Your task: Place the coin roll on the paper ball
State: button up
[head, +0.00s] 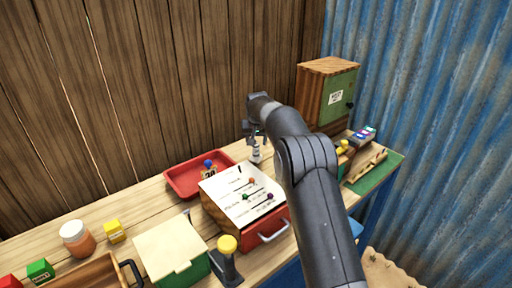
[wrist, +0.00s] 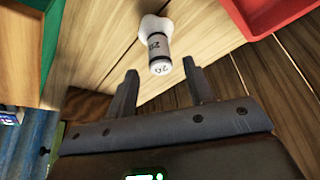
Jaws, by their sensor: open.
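The coin roll (wrist: 158,48) is a pale cylinder marked 20, its end face turned to the wrist camera. Its far end meets the white paper ball (wrist: 153,24), and the roll appears to stand on it; the exact contact is hard to see. In the head view the roll (head: 256,149) is upright below my gripper (head: 257,137), with the whitish ball (head: 256,159) under it on the bench. My gripper is open and empty in the wrist view (wrist: 161,69), its fingertips apart on either side of the roll's near end, with no finger visibly touching it.
A red tray (head: 177,188) with small items lies left of the roll. A white-topped box with pins (head: 228,206) and a red drawer stands in front. A wooden cabinet with a green door (head: 340,99) stands behind right. Boxes and a jar (head: 77,238) fill the left bench.

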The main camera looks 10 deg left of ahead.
jog(key=s+d+r, duration=0.4)
jog(key=s+r, duration=0.2)
jog(key=r, duration=0.2)
jog(key=s+d+r, duration=0.5)
jog(key=s+r, duration=0.1)
jog(key=r, duration=0.2)
jog(key=s+d+r+m, duration=0.1)
jog(key=s+d+r, duration=0.25)
jog(key=s, duration=0.35)
jog(key=s+d+r, duration=0.2)
jog(key=s+d, duration=0.2)
jog(key=s, duration=0.4)
jog(key=s+d+f, duration=0.2)
jog(key=s, duration=0.7)
jog(key=s+d+f, duration=0.3)
jog(key=s, duration=0.6)
jog(key=s+d+f+m+t, duration=0.1)
jog(key=s+d+f, duration=0.2)
jog(key=s, duration=0.6)
jog(key=shift+s+h, duration=0.3)
jog(key=shift+h, duration=0.1)
